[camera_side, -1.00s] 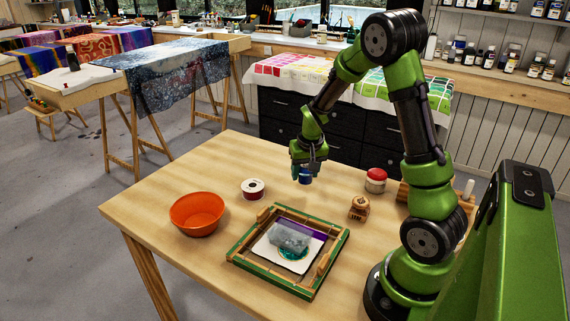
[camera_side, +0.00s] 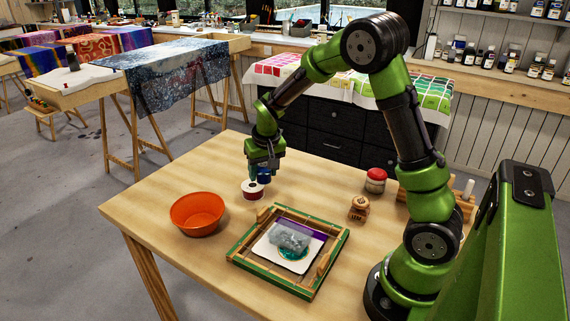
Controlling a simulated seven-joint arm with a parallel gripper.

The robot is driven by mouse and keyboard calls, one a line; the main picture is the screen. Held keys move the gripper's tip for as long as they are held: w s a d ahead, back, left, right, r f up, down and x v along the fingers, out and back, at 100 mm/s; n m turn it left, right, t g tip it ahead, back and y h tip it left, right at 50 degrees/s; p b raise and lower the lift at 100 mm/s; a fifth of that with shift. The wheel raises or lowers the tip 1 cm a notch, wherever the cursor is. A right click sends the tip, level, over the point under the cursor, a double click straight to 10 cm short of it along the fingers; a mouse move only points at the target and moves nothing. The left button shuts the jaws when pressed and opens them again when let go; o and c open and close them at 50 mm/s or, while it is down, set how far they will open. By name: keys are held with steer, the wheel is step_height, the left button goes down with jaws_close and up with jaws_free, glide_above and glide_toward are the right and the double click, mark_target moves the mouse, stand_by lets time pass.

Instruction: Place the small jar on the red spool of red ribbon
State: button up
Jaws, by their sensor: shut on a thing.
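The small jar (camera_side: 264,177) is dark blue and hangs in my gripper (camera_side: 263,168), which is shut on it; the fingers hide part of it. The red spool of red ribbon (camera_side: 252,191) stands on the table with its pale round top up and a dark red side. The jar is at the spool's upper right in the picture and overlaps its edge. I cannot tell whether the jar touches the spool or hangs just above it.
An orange bowl (camera_side: 197,213) stands left of the spool. A green-edged wooden frame (camera_side: 243,262) holding a white sheet and a grey bundle lies in front. A red-lidded jar (camera_side: 376,181) and a small wooden piece (camera_side: 359,208) stand to the right on the wooden table (camera_side: 170,267).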

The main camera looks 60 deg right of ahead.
glide_above(252, 184)
steer(key=shift+s+f, duration=0.1)
steer(key=shift+f, duration=1.9)
steer(key=shift+f, duration=0.1)
steer(key=o, duration=1.1)
